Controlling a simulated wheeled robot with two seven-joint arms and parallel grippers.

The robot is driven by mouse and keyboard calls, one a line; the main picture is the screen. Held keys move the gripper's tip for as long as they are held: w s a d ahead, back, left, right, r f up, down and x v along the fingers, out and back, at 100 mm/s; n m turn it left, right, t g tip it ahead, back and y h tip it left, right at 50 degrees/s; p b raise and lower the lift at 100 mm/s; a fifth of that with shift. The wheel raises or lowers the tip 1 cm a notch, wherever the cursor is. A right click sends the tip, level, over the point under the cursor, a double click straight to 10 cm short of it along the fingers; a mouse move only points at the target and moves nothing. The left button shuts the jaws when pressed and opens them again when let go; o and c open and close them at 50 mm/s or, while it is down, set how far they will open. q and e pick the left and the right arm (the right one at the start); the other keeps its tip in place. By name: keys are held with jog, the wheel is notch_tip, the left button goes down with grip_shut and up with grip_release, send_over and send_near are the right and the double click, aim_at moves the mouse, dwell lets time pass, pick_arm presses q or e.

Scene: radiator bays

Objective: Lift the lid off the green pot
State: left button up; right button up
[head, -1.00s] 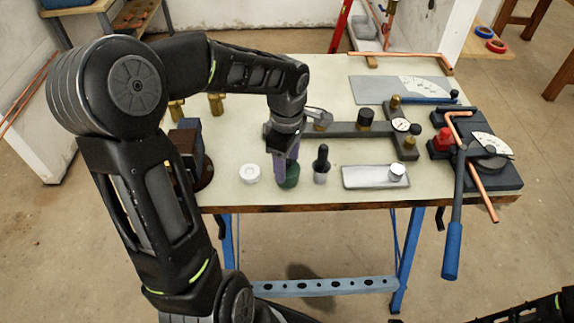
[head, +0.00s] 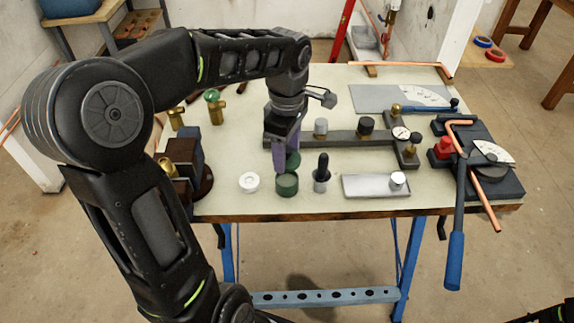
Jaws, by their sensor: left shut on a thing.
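The green pot (head: 287,185) stands upright near the front edge of the bench. Its round top shows, and it looks open. My left gripper (head: 286,165) is shut on a green lid (head: 294,160), just above and behind the pot in the picture. The lid is partly hidden by the purple-grey fingers, and there seems to be a small gap between it and the pot. My right gripper is not in view; only a dark part of my own arm shows at the bottom right corner.
A small grey container with a black-topped item (head: 321,172) is close on the right. A metal tray (head: 360,187) and a pipe bender (head: 470,170) lie farther right. A vise (head: 185,155) stands left.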

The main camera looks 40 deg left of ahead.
aim_at(287, 150)
pick_arm(q)
jog(key=shift+r, duration=1.65)
